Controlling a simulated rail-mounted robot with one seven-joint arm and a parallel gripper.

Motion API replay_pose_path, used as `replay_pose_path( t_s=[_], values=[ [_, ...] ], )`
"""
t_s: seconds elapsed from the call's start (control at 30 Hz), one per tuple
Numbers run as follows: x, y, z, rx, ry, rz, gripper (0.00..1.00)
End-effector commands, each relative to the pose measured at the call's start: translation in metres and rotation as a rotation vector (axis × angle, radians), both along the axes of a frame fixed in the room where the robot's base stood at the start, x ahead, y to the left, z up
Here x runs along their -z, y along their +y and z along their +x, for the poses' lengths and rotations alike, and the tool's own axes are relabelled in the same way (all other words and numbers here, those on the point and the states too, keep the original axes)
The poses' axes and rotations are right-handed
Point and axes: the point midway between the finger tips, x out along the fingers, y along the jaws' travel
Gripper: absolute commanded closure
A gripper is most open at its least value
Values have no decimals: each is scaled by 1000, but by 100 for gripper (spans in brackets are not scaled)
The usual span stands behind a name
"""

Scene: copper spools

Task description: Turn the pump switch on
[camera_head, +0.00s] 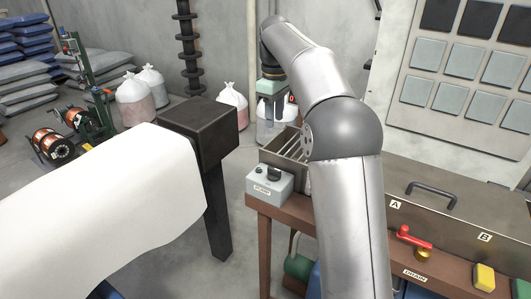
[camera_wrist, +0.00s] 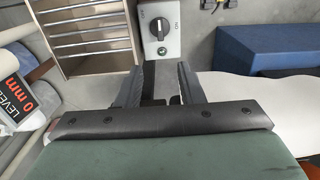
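The pump switch box (camera_head: 269,186) is a grey box with a black knob (camera_head: 274,173) on top and a PUMP label on its front, at the left end of the brown bench. In the wrist view the switch box (camera_wrist: 171,46) is at the top centre, and its round black knob (camera_wrist: 158,27) has a pale mark that looks upright in the picture. Small lettering flanks the knob, too small to read surely. My gripper (camera_wrist: 160,76) has its two dark fingers apart with nothing held between them, apart from the knob, which appears beyond the fingertips.
A slatted metal box (camera_head: 287,147) stands just behind the switch box; it also shows in the wrist view (camera_wrist: 92,32). A red lever (camera_head: 414,238) is on the bench to the right. A dark block on a post (camera_head: 200,128) stands left. A LEVEL display (camera_wrist: 14,91) reads 0 mm.

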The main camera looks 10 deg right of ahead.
Motion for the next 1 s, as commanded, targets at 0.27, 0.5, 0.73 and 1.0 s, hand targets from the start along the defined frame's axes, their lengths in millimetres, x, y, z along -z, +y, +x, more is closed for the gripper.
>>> replay_pose_path(
  t_s=[0.27, 0.5, 0.73, 1.0],
  values=[
    [36, 0, 0, -2, 4, 0, 65],
    [89, 0, -1, -2, 3, 0, 65],
    [136, 0, 0, -2, 3, 0, 65],
    [168, 0, 0, -2, 0, 0, 65]
  ],
)
